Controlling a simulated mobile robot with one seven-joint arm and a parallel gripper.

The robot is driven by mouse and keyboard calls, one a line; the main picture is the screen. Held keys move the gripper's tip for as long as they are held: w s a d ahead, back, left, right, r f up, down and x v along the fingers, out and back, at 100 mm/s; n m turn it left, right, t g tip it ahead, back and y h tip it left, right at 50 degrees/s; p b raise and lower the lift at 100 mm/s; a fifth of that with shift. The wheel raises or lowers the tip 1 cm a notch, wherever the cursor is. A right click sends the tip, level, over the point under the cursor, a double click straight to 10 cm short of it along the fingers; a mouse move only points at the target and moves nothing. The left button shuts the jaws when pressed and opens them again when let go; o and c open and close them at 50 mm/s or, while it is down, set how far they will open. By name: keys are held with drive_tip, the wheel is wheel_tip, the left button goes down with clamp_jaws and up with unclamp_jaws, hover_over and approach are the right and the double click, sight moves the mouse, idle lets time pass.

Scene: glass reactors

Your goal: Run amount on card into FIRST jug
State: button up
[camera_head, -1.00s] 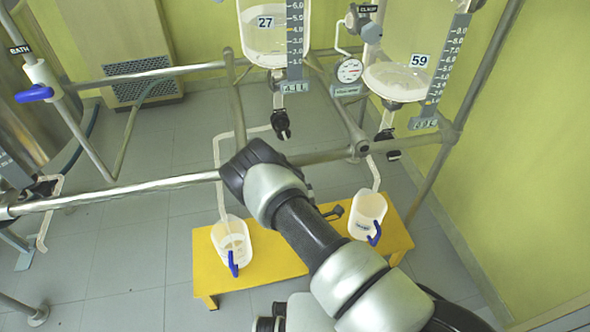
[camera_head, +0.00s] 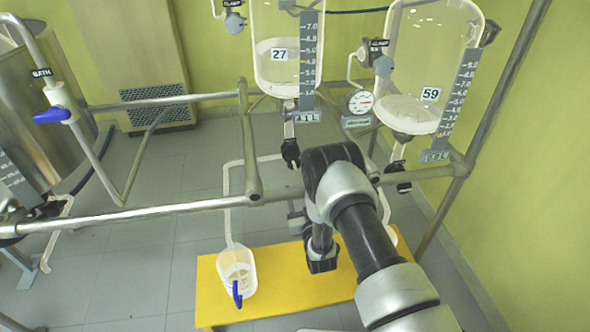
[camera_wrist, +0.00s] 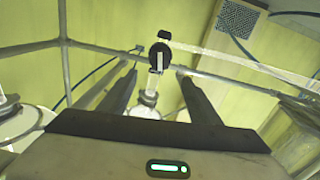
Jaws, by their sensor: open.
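Two glass vessels hang from the frame in the head view: vessel 27 (camera_head: 270,75) and vessel 59 (camera_head: 408,80), each with a scale strip. A black valve (camera_head: 290,152) sits under vessel 27, and another black valve (camera_head: 398,178) under vessel 59. A clear jug (camera_head: 237,270) with a blue handle stands on the yellow bench below a pale tube. A second jug (camera_head: 391,236) is mostly hidden behind my arm. In the wrist view my gripper (camera_wrist: 157,75) is open and empty, with a black valve knob (camera_wrist: 160,55) ahead between its fingers. No card is readable.
The yellow bench (camera_head: 280,290) is low on the floor. A metal rail (camera_head: 150,212) crosses in front of the vessels. A pressure gauge (camera_head: 360,102) hangs between them. A bath valve with blue handle (camera_head: 52,115) is at left.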

sight(294, 165)
drive_tip(key=b+x, duration=0.2)
drive_tip(key=x, duration=1)
drive_tip(key=shift+b, duration=0.4)
drive_tip(key=c, duration=1.1)
